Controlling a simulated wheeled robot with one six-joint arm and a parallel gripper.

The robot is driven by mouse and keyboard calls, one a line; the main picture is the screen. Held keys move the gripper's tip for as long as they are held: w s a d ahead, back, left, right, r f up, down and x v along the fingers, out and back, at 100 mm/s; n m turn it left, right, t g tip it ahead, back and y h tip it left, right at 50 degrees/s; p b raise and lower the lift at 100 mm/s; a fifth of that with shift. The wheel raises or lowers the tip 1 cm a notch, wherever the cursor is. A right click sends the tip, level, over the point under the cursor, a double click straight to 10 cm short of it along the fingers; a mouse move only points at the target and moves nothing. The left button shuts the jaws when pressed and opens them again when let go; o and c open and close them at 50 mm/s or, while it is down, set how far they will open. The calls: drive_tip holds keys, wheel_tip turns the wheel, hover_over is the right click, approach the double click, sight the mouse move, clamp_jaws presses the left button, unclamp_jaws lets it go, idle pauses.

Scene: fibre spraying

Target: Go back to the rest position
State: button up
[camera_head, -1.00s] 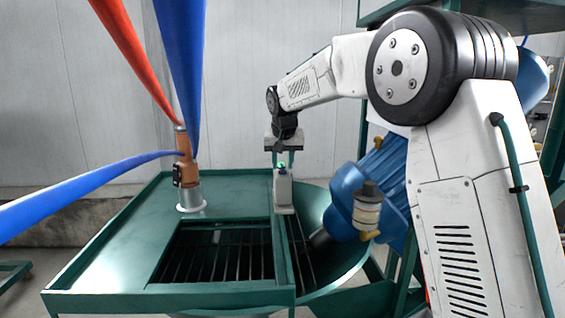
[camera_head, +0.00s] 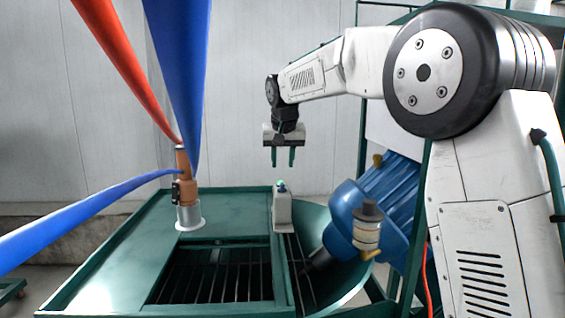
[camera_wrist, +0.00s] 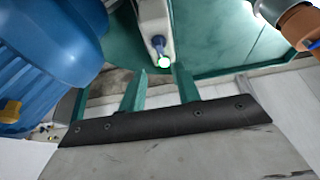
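My gripper (camera_head: 283,158) hangs in the air above the green machine, its two green fingers pointing down, apart and empty. Below it, a small white box with a lit green button (camera_head: 282,207) stands on the machine's right rim, and a clear gap separates it from the fingertips. In the wrist view, the fingers of my gripper (camera_wrist: 158,82) are spread, with nothing between them. The white box (camera_wrist: 155,25) and its glowing green button lie beyond the fingertips.
The green machine (camera_head: 120,260) has a dark grated opening. An orange fitting (camera_head: 184,180) with red and blue hoses stands on its left. A blue motor (camera_head: 375,205) sits to the right, close to my arm.

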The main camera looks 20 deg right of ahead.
drive_tip(key=s+d+f+g, duration=0.1)
drive_tip(key=s+f, duration=0.3)
drive_tip(key=s, duration=1.2)
drive_tip(key=s+d+f+n+g, duration=0.1)
drive_tip(key=s+f, duration=0.3)
drive_tip(key=s, duration=1.2)
drive_tip(key=s+d+f+n+g+y, duration=0.1)
drive_tip(key=s+f, duration=0.3)
drive_tip(key=s, duration=1.2)
drive_tip(key=shift+s+d, duration=0.25)
drive_tip(key=shift+d, duration=0.15)
drive_tip(key=shift+f, duration=0.1)
